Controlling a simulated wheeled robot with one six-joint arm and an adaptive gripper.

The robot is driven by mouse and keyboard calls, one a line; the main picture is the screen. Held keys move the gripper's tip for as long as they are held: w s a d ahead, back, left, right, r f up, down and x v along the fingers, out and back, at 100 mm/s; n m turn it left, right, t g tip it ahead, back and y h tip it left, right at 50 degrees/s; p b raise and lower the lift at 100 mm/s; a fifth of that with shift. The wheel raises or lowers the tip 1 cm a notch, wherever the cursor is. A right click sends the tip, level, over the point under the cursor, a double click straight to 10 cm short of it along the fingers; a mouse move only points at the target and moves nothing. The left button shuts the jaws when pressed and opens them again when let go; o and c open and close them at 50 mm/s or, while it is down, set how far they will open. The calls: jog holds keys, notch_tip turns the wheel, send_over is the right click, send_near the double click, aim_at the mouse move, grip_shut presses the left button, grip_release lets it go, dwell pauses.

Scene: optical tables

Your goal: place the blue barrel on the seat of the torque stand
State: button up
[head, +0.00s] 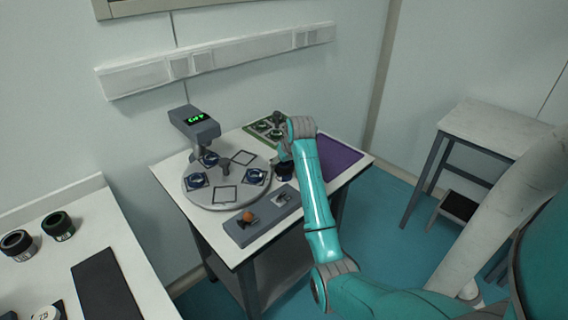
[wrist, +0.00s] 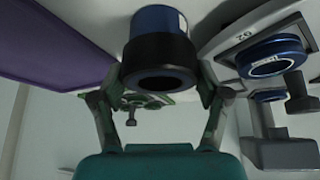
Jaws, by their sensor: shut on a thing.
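My gripper (wrist: 160,82) is shut on the blue barrel (wrist: 158,24), which has a blue body, a pale label and a wide black ring with a dark opening. In the head view, my gripper (head: 285,160) is over the white table, right of the round grey plate, with the dark barrel (head: 285,171) under it, partly hidden. A grey stand with a green display (head: 196,123) rises at the back of the plate; I take it for the torque stand. Its seat is not clear. Blue-ringed parts sit on the plate (head: 225,204), and one shows in the wrist view (wrist: 272,58).
A purple mat (head: 336,157) lies at the table's right, and a green tray (head: 262,129) with several parts at the back. A grey block (head: 264,216) with an orange knob is in front. Another table (head: 105,235) with dark jars is at left. A stool-like table (head: 490,122) stands right.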

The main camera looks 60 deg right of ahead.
jog(key=shift+f, duration=0.15)
jog(key=o, duration=1.3)
jog(key=shift+c, duration=0.2)
